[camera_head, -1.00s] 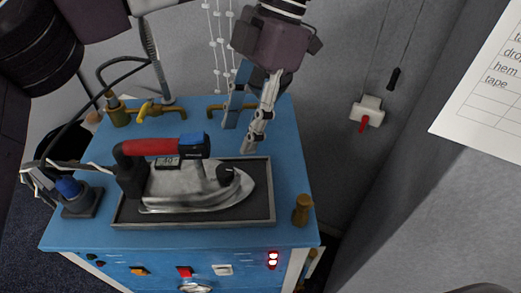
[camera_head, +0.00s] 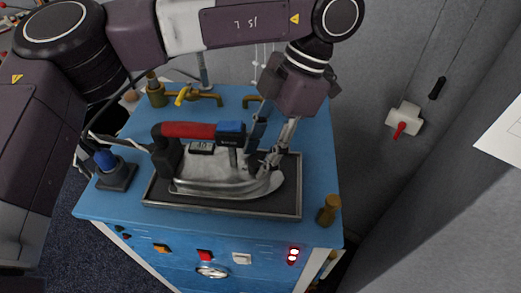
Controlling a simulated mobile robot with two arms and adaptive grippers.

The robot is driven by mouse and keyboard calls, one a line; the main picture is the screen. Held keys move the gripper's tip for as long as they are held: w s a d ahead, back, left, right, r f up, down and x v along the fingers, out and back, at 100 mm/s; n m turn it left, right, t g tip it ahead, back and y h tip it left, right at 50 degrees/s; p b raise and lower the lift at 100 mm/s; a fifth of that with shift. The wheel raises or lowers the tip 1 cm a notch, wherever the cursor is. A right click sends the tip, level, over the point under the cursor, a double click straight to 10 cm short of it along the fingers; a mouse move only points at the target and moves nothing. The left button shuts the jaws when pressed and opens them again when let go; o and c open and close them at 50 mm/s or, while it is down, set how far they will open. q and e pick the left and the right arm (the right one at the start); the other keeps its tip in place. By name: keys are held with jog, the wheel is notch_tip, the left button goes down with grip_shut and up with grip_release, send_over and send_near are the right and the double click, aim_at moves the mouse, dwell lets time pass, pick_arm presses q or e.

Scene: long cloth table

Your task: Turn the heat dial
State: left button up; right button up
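A steam iron (camera_head: 215,170) with a red handle and a blue end piece lies flat on a dark framed rest on the blue station. Its small black dial (camera_head: 256,158) sits on top toward the nose, partly hidden by my fingers. My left gripper (camera_head: 260,159) reaches down from above with its fingertips at the dial, one on each side. The fingers are apart; whether they touch the dial cannot be told. My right gripper is not in view.
The blue station's front (camera_head: 230,255) has several switches, red lights and a round white-rimmed gauge. Brass taps (camera_head: 190,97) stand behind the iron. A brown peg (camera_head: 328,210) stands at the right corner. A wall switch (camera_head: 404,120) has a red lever.

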pick_arm(q)
grip_shut()
jog(key=shift+m, duration=0.4)
jog(key=m+b, duration=0.1)
jog(key=m+t+b, duration=0.1)
jog(key=shift+s+f+m, duration=0.1)
jog(key=shift+s+m, duration=0.05)
jog(key=shift+m, duration=0.15)
jog(key=m+t+b, duration=0.2)
jog(key=m, duration=0.3)
jog(key=shift+s+m+b, duration=0.15)
jog(key=shift+m+b, duration=0.15)
jog(key=shift+b, duration=0.1)
jog(key=m+t+b, duration=0.1)
jog(key=m, duration=0.1)
jog(key=m+t+b, duration=0.1)
jog(key=m, duration=0.1)
jog(key=shift+s+h, duration=0.15)
jog(key=shift+h, duration=0.25)
jog(key=shift+a+m+t+h+b, duration=0.1)
jog(key=shift+m+t+h+b, duration=0.2)
jog(key=shift+m+b, duration=0.55)
jog(key=shift+a+m+t+h+b, duration=0.1)
jog(key=shift+m+t+h+b, duration=0.15)
jog(key=shift+m, duration=1)
